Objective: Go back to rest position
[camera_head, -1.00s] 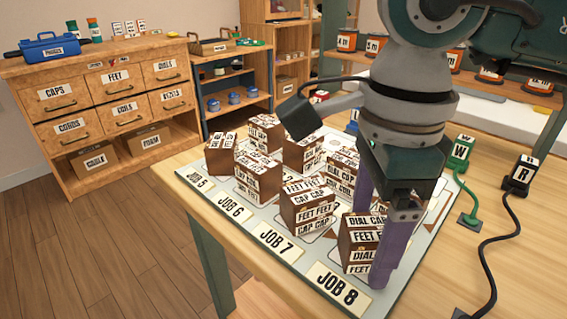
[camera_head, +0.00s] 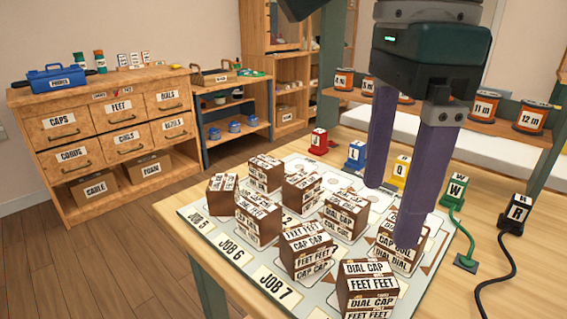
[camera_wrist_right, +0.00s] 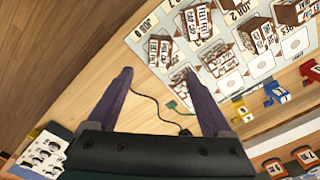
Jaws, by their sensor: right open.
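My right gripper (camera_head: 391,215) is open and empty, with two purple fingers pointing down over the right part of the job board. It also shows open in the right wrist view (camera_wrist_right: 155,75), with nothing between its fingers. In the head view its nearer finger partly hides a brown stack (camera_head: 385,240) behind it. The front stack (camera_head: 368,290), labelled DIAL CAP and FEET FEET, stands apart from the fingers. My left gripper is not in view.
Several labelled stacks, such as the FEET and CAP one (camera_head: 308,250), stand on the pale job board (camera_head: 225,250). A green W block (camera_head: 455,190) and a black R block (camera_head: 515,213) with cables stand right. Spools (camera_head: 485,106) line a shelf behind.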

